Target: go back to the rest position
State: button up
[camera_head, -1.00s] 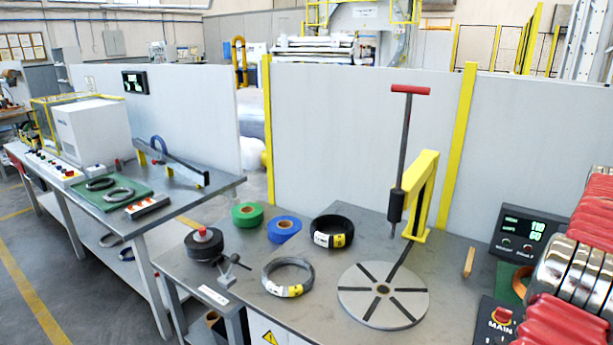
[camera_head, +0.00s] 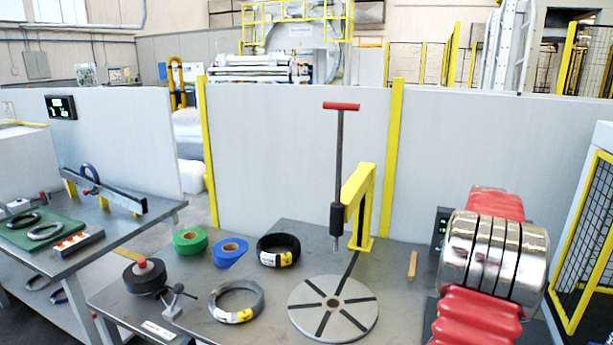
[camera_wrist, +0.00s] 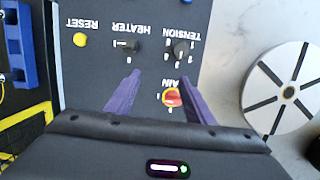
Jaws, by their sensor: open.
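My gripper (camera_wrist: 163,95) shows in the wrist view with its two purple fingers spread apart and nothing between them but the control panel behind. The panel (camera_wrist: 98,72) is dark grey, with a yellow reset button (camera_wrist: 80,39), heater and tension knobs and a red main switch (camera_wrist: 172,97) seen near the right finger. In the head view the fingers are not seen; my red-sleeved arm with shiny metal bands stands at the right, over the table.
A round slotted turntable (camera_head: 333,308) lies on the grey table below a red-handled press (camera_head: 340,170) and yellow post. Coils (camera_head: 278,250) (camera_head: 237,301) and green (camera_head: 190,241) and blue (camera_head: 230,252) tape rolls lie to the left. A yellow-framed mesh fence (camera_head: 592,230) stands at the right.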

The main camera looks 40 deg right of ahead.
jog(key=w+a+r+n+t+h, duration=0.15)
jog(key=w+a, duration=0.25)
jog(key=a, duration=0.5)
jog(key=w+a+r+n, duration=0.15)
jog(key=w+a, duration=0.25)
jog(key=a, duration=0.5)
jog(key=w+a+r+n+t+h, duration=0.1)
jog(key=w+a+r, duration=0.1)
jog(key=w+a, duration=0.45)
jog(key=s+a+r+n+t, duration=0.1)
jog(key=s+a+n, duration=0.1)
jog(key=a, duration=0.8)
jog(key=s+a+r+n+t, duration=0.1)
jog(key=s+a+n+t, duration=0.1)
jog(key=a, duration=0.8)
jog(key=s+a+n+t, duration=0.1)
jog(key=a+n, duration=0.3)
jog(key=a, duration=0.7)
jog(key=shift+s+r+y, duration=0.4)
jog(key=shift+s+y, duration=0.05)
jog(key=shift+s, duration=0.2)
jog(key=shift+t, duration=0.25)
jog(key=shift+c, duration=0.5)
